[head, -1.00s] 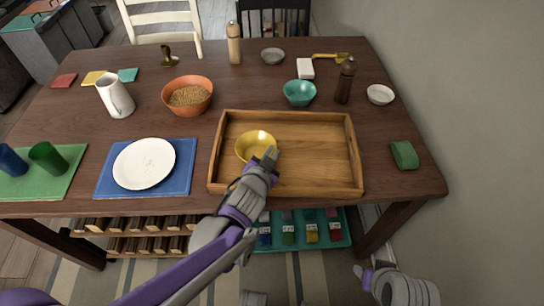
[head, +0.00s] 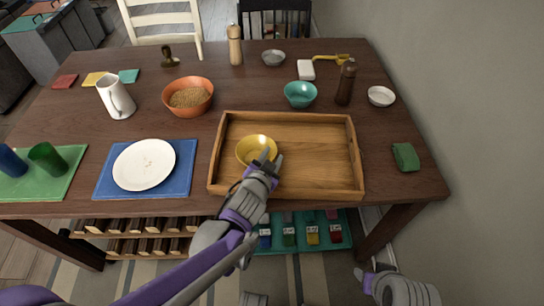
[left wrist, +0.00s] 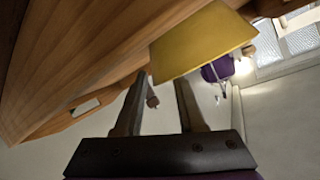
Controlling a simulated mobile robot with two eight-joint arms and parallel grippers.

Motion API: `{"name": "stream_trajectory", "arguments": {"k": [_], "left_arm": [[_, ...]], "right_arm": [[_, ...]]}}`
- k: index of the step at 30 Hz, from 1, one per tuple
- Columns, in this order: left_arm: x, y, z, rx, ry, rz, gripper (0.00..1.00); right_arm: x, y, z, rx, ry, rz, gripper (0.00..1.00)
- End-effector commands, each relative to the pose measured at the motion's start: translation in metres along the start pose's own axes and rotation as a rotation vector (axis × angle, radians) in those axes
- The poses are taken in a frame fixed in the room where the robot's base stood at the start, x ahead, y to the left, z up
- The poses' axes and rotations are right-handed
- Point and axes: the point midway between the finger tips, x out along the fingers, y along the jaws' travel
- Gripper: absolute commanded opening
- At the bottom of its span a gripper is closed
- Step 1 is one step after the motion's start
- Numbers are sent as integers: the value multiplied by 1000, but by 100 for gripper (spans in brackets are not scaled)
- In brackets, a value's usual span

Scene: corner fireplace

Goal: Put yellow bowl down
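The yellow bowl (head: 252,146) sits upright in the left part of the wooden tray (head: 312,182) on the table. My left gripper (head: 271,157) is at the bowl's front right rim, with its two fingers spread apart. In the left wrist view the fingers of the left gripper (left wrist: 163,82) are apart with nothing between them, and the bowl (left wrist: 203,42) shows just beyond their tips. I cannot tell whether a finger still touches the bowl. My right gripper (head: 366,277) is low at the bottom right, away from the table; its fingers are too small to read.
A blue mat (head: 184,178) with a white plate (head: 144,165) lies left of the tray. An orange bowl (head: 188,112), a teal bowl (head: 300,94) and a brown mill (head: 345,82) stand behind it. The tray's right half is empty.

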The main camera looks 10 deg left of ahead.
Motion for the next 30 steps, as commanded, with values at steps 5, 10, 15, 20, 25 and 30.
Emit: {"name": "stream_trajectory", "arguments": {"k": [5,10,15,20,25,30], "left_arm": [[-31,-1,-2,1,1,0,39],[-70,-1,-2,0,1,0,39],[-99,0,-2,1,1,1,39],[-115,0,-1,0,1,0,39],[-120,0,0,0,-2,-1,39],[-131,-20,34,-101,-176,-29,39]], "right_arm": [[-11,0,-4,0,4,0,50],[-25,0,-10,0,9,0,50],[-35,0,-15,0,13,0,50],[-41,0,-17,0,15,0,50],[-42,0,-18,0,15,0,50],[-42,0,-18,0,15,0,50]]}}
